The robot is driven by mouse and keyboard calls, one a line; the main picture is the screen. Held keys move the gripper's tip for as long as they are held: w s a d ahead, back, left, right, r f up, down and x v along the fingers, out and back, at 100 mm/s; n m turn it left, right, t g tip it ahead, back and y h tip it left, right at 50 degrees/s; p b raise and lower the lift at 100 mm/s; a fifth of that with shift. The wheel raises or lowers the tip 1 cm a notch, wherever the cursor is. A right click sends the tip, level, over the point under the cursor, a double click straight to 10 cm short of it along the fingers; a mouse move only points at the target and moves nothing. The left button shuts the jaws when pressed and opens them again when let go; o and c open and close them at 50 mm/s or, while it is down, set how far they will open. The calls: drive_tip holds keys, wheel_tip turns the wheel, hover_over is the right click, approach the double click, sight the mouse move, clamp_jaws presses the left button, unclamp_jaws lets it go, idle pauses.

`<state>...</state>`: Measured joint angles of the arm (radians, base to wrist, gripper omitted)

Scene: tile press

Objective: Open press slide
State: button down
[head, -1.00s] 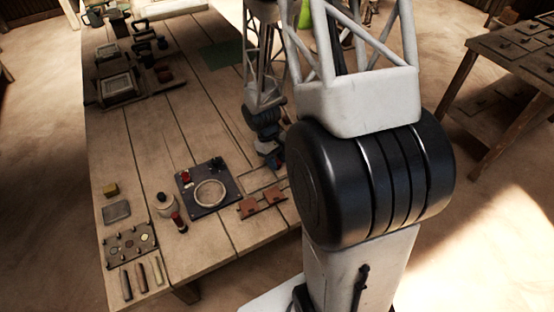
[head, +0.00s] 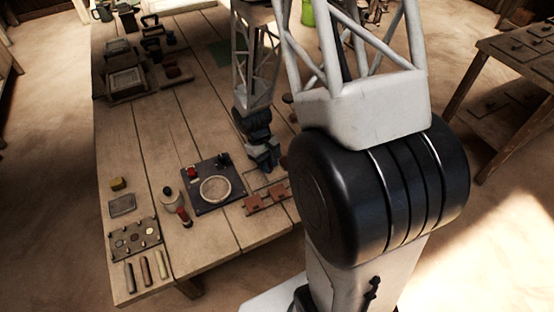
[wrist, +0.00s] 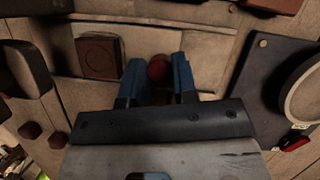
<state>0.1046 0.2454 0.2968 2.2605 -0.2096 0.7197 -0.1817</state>
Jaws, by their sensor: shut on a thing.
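My gripper (wrist: 158,80) has two blue fingers shut on a dark red round knob (wrist: 158,66) in the wrist view. The knob lies by the edge of a pale wooden strip; I take it to be the press slide's knob. In the head view my gripper (head: 265,158) is low over the table, behind a pale frame and red-brown tile pieces (head: 265,198). The knob is hidden there, and how far the slide stands out cannot be told.
A dark board with a round pale disc (head: 215,188) lies left of my gripper; its edge also shows in the wrist view (wrist: 262,75). Small bottles (head: 183,215) and a tray of discs (head: 135,238) are farther left. Bare table planks (head: 170,125) lie behind.

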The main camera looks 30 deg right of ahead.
drive_tip(key=shift+w+a, duration=0.1)
drive_tip(key=shift+a, duration=2.6)
drive_tip(key=c, duration=0.9)
unclamp_jaws()
drive_tip(key=shift+r, duration=0.15)
drive_tip(key=v, duration=0.7)
drive_tip(key=shift+r, duration=0.25)
drive_tip(key=shift+w, duration=0.1)
